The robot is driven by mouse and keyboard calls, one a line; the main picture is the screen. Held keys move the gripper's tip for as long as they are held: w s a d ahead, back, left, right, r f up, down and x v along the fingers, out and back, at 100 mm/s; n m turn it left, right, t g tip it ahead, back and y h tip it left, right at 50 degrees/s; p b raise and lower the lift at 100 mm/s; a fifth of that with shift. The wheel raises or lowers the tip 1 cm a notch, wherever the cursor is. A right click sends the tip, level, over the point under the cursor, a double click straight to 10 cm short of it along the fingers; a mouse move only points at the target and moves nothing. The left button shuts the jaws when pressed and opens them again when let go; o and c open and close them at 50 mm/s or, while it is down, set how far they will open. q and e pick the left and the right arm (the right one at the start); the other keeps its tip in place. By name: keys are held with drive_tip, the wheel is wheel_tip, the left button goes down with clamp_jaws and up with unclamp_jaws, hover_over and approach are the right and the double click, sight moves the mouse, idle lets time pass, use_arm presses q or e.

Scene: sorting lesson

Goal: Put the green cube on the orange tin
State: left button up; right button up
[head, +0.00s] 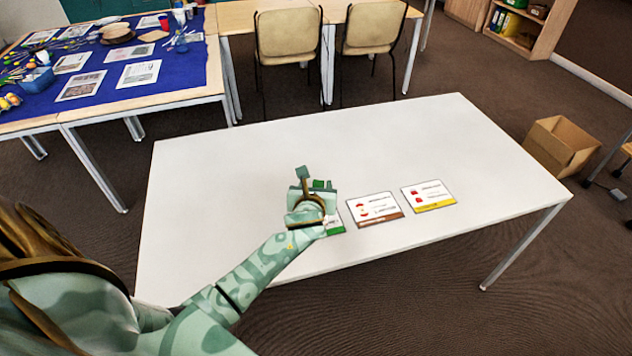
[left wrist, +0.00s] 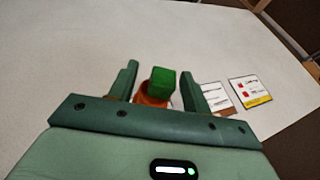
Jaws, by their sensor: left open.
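The green cube (left wrist: 162,81) shows between the two fingers of my left gripper (left wrist: 158,76) in the left wrist view. The orange tin (left wrist: 151,101) is directly below the cube, and the cube appears to sit on its top. My left gripper (head: 314,187) is open, with a finger on either side of the cube and a visible gap to each. In the head view only a small part of the green cube (head: 319,184) shows behind the gripper, and the tin is hidden there. My right gripper is not in view.
The white table (head: 220,180) is mostly bare. A card with a brown edge (head: 375,209) and one with a yellow edge (head: 428,195) lie right of my gripper. A green-edged card (head: 335,228) is partly hidden by it. A cardboard box (head: 562,148) stands on the floor.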

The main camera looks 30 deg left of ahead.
use_arm(q)
drive_tip(key=p+v, duration=0.3)
drive_tip(key=v, duration=0.6)
drive_tip(key=s+d+f+n+h, duration=0.2)
drive_tip(key=d+n+h, duration=0.4)
drive_tip(key=n, duration=0.4)
drive_tip(key=s+d+f+n+g, duration=0.15)
drive_tip(key=s+f+n, duration=0.3)
drive_tip(key=f, duration=0.45)
drive_tip(key=s+d+f+n+g, duration=0.1)
drive_tip(key=s+f+n+g, duration=0.15)
drive_tip(key=s+f, duration=0.4)
drive_tip(key=s+a+f+n+g, duration=0.1)
drive_tip(key=s+f+n+g, duration=0.1)
drive_tip(key=s+f, duration=0.4)
drive_tip(key=s+a+f+n+g, duration=0.2)
drive_tip(key=s+f+n, duration=0.2)
drive_tip(key=s, duration=1.1)
drive_tip(key=s+a+f+n+g, duration=0.1)
drive_tip(key=s+f+n+g, duration=0.2)
drive_tip(key=s+f, duration=0.7)
drive_tip(key=shift+s+a+f+n, duration=0.15)
drive_tip(key=shift+s+f+n, duration=0.1)
drive_tip(key=shift+s+n, duration=0.2)
